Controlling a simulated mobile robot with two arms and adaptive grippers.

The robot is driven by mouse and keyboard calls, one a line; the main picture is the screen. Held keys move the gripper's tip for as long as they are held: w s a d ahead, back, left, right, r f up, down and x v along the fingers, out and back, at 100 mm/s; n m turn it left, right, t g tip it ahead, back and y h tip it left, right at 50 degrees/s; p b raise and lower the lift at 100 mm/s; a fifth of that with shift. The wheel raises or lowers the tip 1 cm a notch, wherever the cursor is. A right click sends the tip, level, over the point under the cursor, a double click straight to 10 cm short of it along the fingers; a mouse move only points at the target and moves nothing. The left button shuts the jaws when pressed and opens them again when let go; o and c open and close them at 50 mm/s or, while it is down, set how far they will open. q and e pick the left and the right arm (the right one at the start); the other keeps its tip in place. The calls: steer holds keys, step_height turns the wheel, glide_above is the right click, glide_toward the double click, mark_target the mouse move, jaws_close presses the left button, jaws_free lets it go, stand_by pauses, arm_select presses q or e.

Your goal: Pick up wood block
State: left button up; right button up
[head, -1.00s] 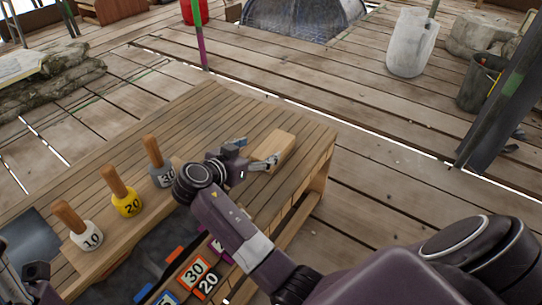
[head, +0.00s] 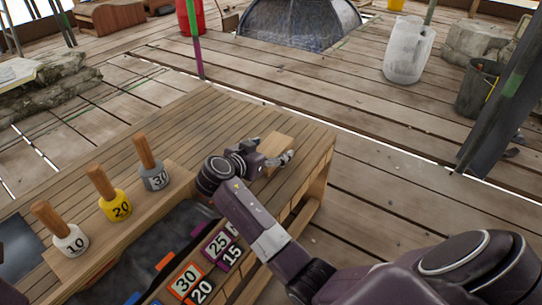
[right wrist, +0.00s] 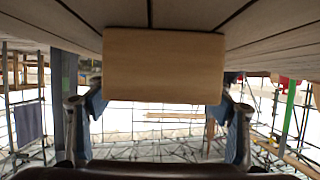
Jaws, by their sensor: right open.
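The wood block (head: 277,145) is a plain light-brown block lying on the slatted wooden table near its right end. In the right wrist view the block (right wrist: 163,65) fills the upper middle, with its near face toward the camera. My right gripper (head: 274,156) is at the block and partly covers it in the head view. In the right wrist view its two fingers (right wrist: 160,108) are spread wide, one toward each side of the block, and nothing is gripped. Whether the fingers touch the block I cannot tell. My left gripper is not in view.
Three wooden-handled weights marked 10 (head: 70,240), 20 (head: 115,206) and 30 (head: 154,177) stand in a row on the left of the table (head: 215,115). Numbered tiles (head: 186,281) lie at the front. The tabletop behind the block is clear.

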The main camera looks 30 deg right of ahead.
steer(key=shift+c, duration=0.2)
steer(key=c, duration=1.3)
steer(key=shift+c, duration=0.7)
steer(key=shift+r, duration=0.15)
